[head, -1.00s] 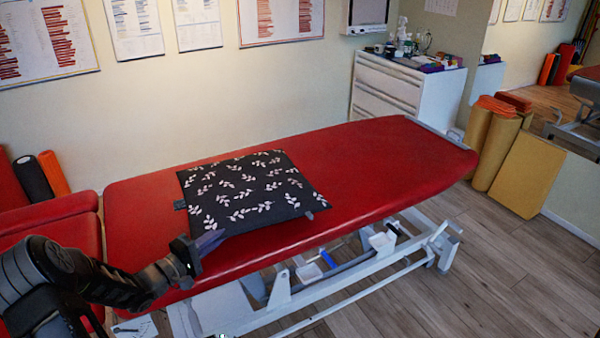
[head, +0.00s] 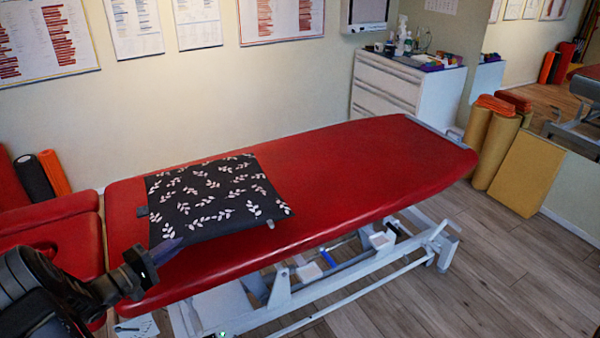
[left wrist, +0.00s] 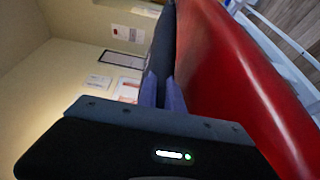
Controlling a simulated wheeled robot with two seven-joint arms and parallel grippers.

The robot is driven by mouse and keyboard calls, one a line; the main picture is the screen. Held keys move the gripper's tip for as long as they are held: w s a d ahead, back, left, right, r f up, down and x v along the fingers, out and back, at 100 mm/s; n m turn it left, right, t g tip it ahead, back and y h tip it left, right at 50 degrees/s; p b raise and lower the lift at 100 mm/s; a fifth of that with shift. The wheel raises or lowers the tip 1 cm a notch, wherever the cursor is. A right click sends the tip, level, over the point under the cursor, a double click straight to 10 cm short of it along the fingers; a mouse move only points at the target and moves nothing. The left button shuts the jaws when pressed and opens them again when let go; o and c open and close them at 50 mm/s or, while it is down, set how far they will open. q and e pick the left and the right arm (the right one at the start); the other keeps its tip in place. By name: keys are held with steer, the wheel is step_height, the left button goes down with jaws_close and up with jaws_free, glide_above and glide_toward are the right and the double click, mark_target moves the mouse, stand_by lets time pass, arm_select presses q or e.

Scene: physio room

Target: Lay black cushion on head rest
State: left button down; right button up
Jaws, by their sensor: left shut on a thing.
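The black cushion (head: 212,200) with a pale leaf pattern lies on the red treatment table (head: 360,160), on its left part in the head view. My left gripper (head: 168,246) is shut on the cushion's near left corner. In the left wrist view the gripper's fingers (left wrist: 163,92) pinch the cushion's dark edge (left wrist: 160,55), with the red table surface (left wrist: 225,60) beside it. My right gripper is not in view.
A white drawer cabinet (head: 395,90) with bottles stands at the back wall. Yellow foam blocks (head: 525,172) stand at the right. The right part of the table top is bare.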

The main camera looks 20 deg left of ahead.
arm_select(q)
steer(key=s+a+b, duration=0.1)
steer(key=s+a, duration=0.3)
steer(key=a, duration=0.1)
steer(key=shift+s, duration=0.2)
steer(key=shift+a, duration=0.1)
steer(key=s+a+b, duration=1)
steer(key=s+a, duration=0.1)
steer(key=a, duration=0.2)
steer(key=shift+s+a, duration=0.35)
steer(key=shift+r, duration=0.1)
stand_by(0.4)
